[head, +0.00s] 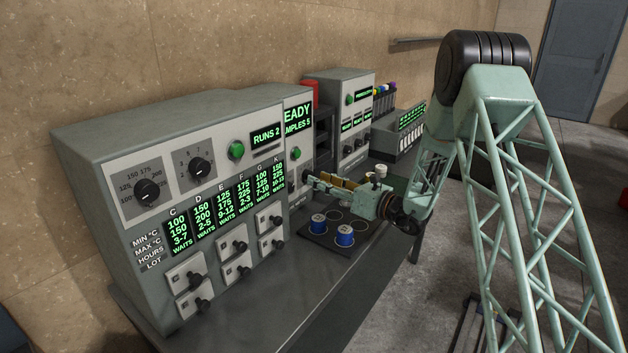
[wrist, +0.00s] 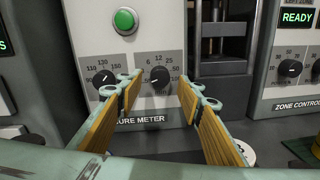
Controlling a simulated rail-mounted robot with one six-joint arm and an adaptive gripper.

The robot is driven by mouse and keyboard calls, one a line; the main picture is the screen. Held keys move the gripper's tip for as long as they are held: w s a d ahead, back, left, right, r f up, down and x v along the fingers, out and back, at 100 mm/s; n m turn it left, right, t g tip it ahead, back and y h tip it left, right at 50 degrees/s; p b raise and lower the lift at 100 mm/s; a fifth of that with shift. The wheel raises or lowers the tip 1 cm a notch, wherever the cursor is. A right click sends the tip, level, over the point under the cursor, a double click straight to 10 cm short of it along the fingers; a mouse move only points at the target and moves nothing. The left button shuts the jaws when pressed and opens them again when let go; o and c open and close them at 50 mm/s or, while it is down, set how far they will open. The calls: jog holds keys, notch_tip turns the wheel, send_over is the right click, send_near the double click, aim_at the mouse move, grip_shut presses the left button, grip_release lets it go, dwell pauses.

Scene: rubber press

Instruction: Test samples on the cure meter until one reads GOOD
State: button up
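The cure meter (head: 297,140) stands on the bench past the large oven panel. Its display is partly hidden and shows "EADY" and "MPLES 5". My gripper (head: 316,183) is level in front of the meter's lower face. In the wrist view my gripper (wrist: 160,88) is open and empty. Its yellow-padded fingers point at the right dial (wrist: 159,76), which lies between the fingertips; I cannot tell whether they reach around it. The left dial (wrist: 104,78) is outside the left finger. A green button (wrist: 124,20) is above. Two blue samples (head: 318,224) (head: 345,235) sit on a dark tray (head: 328,243).
The oven panel (head: 205,160) with several lot displays and small drawers fills the left. A press (wrist: 222,40) and a zone control box (wrist: 296,60) reading "READY" stand right of the meter. A rack of coloured bottles (head: 384,92) is farther back. The front bench (head: 300,285) is clear.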

jog(key=shift+x, duration=1.6)
jog(key=shift+c, duration=0.2)
jog(key=c, duration=0.8)
